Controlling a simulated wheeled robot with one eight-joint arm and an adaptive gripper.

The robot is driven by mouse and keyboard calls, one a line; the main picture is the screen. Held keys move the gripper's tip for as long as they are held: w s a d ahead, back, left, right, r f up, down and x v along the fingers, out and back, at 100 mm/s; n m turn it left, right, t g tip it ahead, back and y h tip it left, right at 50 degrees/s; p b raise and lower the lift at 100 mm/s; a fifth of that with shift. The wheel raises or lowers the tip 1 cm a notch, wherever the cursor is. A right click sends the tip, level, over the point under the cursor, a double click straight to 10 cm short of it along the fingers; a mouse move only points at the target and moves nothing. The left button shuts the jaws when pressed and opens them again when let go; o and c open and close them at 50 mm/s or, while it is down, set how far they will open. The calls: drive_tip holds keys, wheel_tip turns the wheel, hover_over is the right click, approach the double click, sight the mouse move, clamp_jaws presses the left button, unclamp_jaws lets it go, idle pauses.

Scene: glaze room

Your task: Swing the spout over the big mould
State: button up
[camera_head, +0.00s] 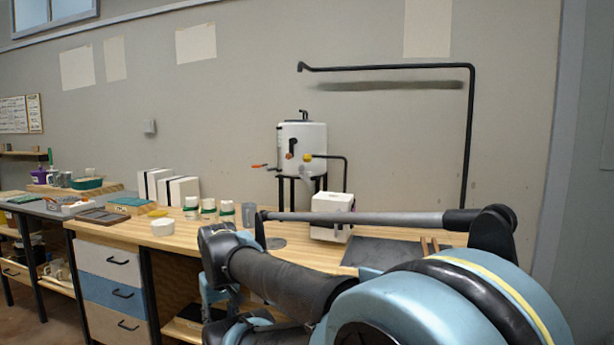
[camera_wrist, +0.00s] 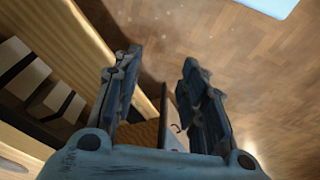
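A white tank (camera_head: 302,137) stands on dark legs at the back of the bench. A thin black spout (camera_head: 335,157) runs right from its yellow knob (camera_head: 308,158) and bends down. Its end is above or just behind a white block mould (camera_head: 332,203). Two more white blocks with dark bands (camera_head: 155,184) stand further left; I cannot tell which block is the big mould. My gripper (camera_wrist: 163,62) is open and empty in the wrist view, over the floor beside the bench front. I cannot make out its fingers in the head view.
Several white jars (camera_head: 208,208) and a grey cup (camera_head: 249,214) stand left of the tank. A tall black bent pole (camera_head: 470,130) rises at the right. A dark board (camera_head: 385,252) lies on the bench (camera_head: 130,228). My arm hides the front right.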

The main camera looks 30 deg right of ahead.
drive_tip(key=w+d+r+n+g+h, duration=0.2)
drive_tip(key=w+d+r+n+h, duration=0.3)
drive_tip(key=w+d+r, duration=0.35)
drive_tip(key=n+g+h, duration=0.8)
drive_tip(key=h, duration=0.3)
approach(309, 173)
drive_tip(key=x, duration=0.6)
drive_tip(key=w+x, duration=0.1)
drive_tip(key=x, duration=0.3)
drive_tip(key=shift+d, duration=0.3)
clamp_jaws()
